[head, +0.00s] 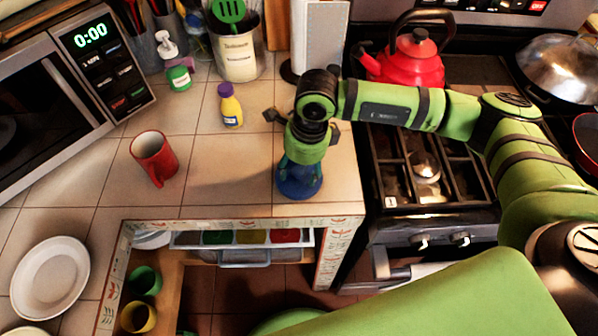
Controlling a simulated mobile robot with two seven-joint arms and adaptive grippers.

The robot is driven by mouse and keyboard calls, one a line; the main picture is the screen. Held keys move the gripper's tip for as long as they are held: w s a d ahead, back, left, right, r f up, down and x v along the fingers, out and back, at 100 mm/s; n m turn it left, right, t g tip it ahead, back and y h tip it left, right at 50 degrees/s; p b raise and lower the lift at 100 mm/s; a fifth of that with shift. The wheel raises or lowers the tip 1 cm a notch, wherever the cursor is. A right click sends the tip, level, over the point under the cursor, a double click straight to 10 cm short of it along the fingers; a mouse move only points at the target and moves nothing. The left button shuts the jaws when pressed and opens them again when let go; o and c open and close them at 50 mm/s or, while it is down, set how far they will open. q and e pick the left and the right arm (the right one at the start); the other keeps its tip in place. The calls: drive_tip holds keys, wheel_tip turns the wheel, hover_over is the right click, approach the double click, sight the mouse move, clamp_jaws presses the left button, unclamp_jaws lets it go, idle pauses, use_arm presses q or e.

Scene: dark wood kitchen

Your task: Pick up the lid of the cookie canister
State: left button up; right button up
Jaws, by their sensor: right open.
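A blue canister (298,181) stands upright on the tiled counter near its front right corner. A green band (308,152) shows above the blue body; I cannot tell for certain if it is the lid or part of my wrist. My right gripper (303,126) comes down over the canister from above, with dark finger parts spread to both sides. It is open. Its fingertips are largely hidden, so contact with the lid cannot be told. My left gripper is not in view.
A yellow bottle with a purple cap (230,106) and a red mug (153,158) stand left of the canister. A utensil crock (238,55) stands behind. The stove (430,175) with a red kettle (410,62) is right.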

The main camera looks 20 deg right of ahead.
drive_tip(key=c, duration=1)
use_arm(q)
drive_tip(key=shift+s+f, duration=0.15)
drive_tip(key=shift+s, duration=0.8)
use_arm(e)
drive_tip(key=shift+r, duration=0.1)
drive_tip(key=shift+c, duration=0.2)
